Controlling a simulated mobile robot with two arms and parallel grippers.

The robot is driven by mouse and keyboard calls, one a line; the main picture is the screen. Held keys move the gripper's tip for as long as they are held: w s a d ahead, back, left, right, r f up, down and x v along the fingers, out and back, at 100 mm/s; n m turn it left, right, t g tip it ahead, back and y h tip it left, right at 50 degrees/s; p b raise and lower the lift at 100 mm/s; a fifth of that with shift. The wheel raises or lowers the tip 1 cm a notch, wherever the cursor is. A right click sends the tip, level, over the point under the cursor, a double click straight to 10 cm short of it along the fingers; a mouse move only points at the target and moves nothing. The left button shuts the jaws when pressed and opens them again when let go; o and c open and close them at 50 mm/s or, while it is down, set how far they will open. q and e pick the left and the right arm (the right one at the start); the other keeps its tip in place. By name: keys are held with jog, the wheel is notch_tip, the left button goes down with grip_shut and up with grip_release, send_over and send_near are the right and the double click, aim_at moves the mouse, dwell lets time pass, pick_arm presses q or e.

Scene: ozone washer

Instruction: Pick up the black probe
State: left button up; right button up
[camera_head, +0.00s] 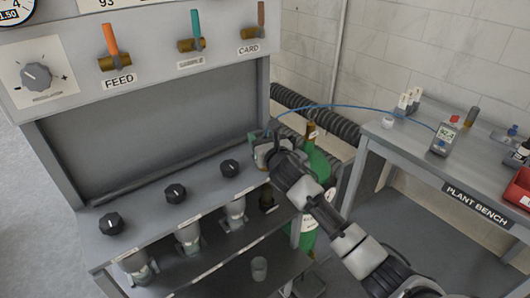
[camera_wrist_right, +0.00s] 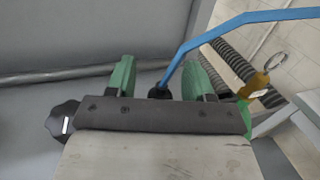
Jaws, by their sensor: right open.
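The black probe (camera_wrist_right: 159,92) shows in the right wrist view as a small dark piece at the end of a blue cable (camera_wrist_right: 235,22). It lies between the two green fingers of my right gripper (camera_wrist_right: 160,76), with gaps on both sides. The gripper is open, and the palm edge hides the probe's lower part. In the head view my right gripper (camera_head: 262,146) is at the right end of the washer's ledge. The cable (camera_head: 340,106) runs from there to a grey meter (camera_head: 443,138) on the plant bench. My left gripper is not in view.
Several black knobs, one of them at the ledge's right (camera_head: 230,168), line the ledge. A green cylinder (camera_head: 314,170) and a black corrugated hose (camera_head: 325,120) are close to my right arm. The plant bench (camera_head: 400,138) is at the right.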

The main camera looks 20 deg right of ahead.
jog(key=shift+c, duration=0.3)
grip_shut()
